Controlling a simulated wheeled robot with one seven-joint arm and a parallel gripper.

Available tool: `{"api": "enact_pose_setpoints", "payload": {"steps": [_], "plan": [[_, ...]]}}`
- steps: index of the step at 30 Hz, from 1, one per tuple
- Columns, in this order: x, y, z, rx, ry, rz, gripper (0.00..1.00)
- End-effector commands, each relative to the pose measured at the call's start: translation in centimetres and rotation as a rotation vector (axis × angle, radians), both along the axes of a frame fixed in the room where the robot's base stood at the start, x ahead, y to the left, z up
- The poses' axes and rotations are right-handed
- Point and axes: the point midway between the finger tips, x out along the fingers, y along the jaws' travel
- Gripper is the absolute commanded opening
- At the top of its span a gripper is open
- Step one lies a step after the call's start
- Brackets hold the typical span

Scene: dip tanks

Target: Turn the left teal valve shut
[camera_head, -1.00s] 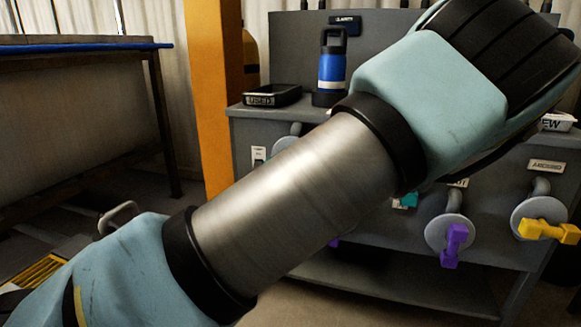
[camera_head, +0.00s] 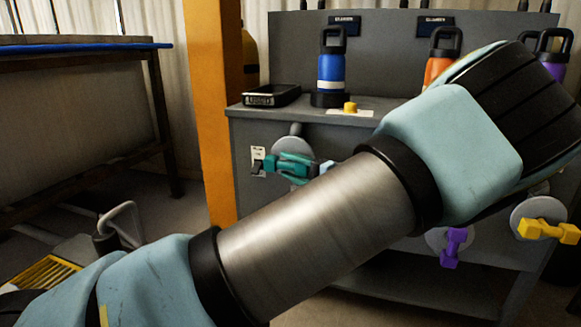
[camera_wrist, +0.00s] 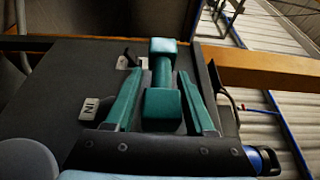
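The left teal valve (camera_wrist: 162,70) has a bar handle with a block at each end. In the wrist view the handle lies between the two teal fingers of my gripper (camera_wrist: 161,98). The fingers are open, with a gap visible on each side of the handle. In the head view the teal valve (camera_head: 290,163) sits in front of a round grey flange on the cabinet's left front. My gripper's fingers there overlap it and are hard to tell apart from it.
My arm hides the middle of the grey cabinet (camera_head: 262,207). A purple valve (camera_head: 453,245) and a yellow valve (camera_head: 550,231) are at the right. On top stand a black tray (camera_head: 272,95), a blue bottle (camera_head: 331,70) and an orange bottle (camera_head: 437,66). An orange post (camera_head: 208,100) stands at left.

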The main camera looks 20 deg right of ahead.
Motion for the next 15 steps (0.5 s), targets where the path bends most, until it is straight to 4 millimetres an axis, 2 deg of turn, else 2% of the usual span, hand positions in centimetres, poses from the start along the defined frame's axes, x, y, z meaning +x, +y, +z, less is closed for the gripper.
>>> {"api": "enact_pose_setpoints", "payload": {"steps": [9,15], "plan": [[-0.3,-0.1,0.1,0.001,-0.002,0.0,0.57],[-2.8,-1.3,0.2,0.0,-0.001,-0.003,0.57]]}}
